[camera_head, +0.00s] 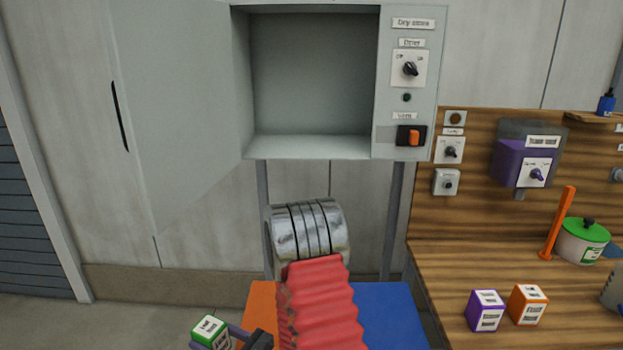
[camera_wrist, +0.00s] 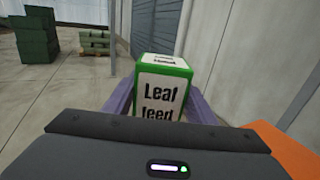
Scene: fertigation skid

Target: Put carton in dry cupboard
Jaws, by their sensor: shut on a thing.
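The carton (camera_wrist: 163,92) is green and white and reads "Leaf feed". It sits between the purple fingers of my gripper (camera_wrist: 160,105) in the wrist view, and the gripper is shut on it. In the head view the carton (camera_head: 210,331) is at the bottom left, low and in front of the cupboard, with my gripper (camera_head: 215,341) around it. The dry cupboard (camera_head: 312,148), labelled "Dry store", stands on legs at the top centre. Its door (camera_head: 180,100) is swung open to the left, and the inside looks empty. The carton's lower part is hidden.
The cupboard's right panel has a knob (camera_head: 410,69) and an orange switch (camera_head: 413,137). A wooden bench (camera_head: 460,255) at right holds a purple carton (camera_head: 486,311), an orange carton (camera_head: 528,304) and a green-lidded pot (camera_head: 583,240). Green crates (camera_wrist: 38,35) stand far behind on open floor.

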